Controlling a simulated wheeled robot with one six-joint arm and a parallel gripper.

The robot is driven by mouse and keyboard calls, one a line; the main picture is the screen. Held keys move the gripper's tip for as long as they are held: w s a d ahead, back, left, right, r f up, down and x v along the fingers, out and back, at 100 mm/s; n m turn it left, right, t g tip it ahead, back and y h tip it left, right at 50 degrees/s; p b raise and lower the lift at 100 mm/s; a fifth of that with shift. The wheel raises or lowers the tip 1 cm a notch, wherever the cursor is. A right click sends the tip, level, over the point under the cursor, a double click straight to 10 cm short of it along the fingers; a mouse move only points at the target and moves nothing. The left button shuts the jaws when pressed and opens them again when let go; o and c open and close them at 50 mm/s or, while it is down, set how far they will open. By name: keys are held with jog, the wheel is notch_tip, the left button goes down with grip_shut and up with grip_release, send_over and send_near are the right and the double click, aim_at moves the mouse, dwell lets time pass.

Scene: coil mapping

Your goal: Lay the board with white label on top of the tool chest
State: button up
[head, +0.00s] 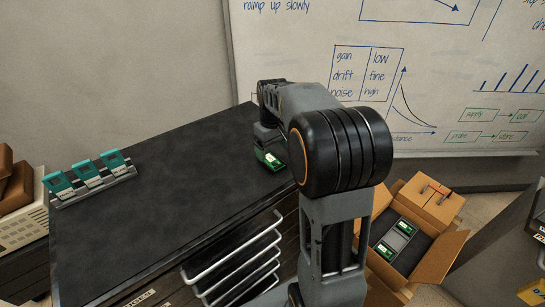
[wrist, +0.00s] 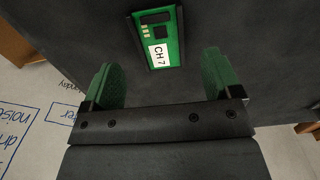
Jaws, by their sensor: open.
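The green board (head: 270,158) with a white label lies on the black top of the tool chest (head: 165,190), near its far right edge. In the wrist view the board (wrist: 159,35) is flat on the dark surface, its white label reading CH 7. My gripper (wrist: 160,85) is open and empty, its two green-padded fingers spread apart with the board beyond them and not between them. In the head view my gripper (head: 266,138) is just above the board, partly hidden by my arm.
A rack (head: 95,185) with several teal units stands at the chest's left edge. An open cardboard box (head: 440,255) with green boards in it is at right. A whiteboard (head: 480,60) stands behind. Much of the chest top is clear.

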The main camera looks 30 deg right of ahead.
aim_at(273, 160)
notch_tip(273, 160, up, 7)
jog(key=s+a+f+m+t, duration=0.1)
jog(key=s+a+f+t, duration=0.1)
jog(key=s+a, duration=0.3)
jog(key=s+a+f+m+t, duration=0.1)
jog(key=s+a+f, duration=0.3)
jog(key=s, duration=0.8)
jog(key=shift+a+t, duration=0.6)
jog(key=shift+a, duration=0.15)
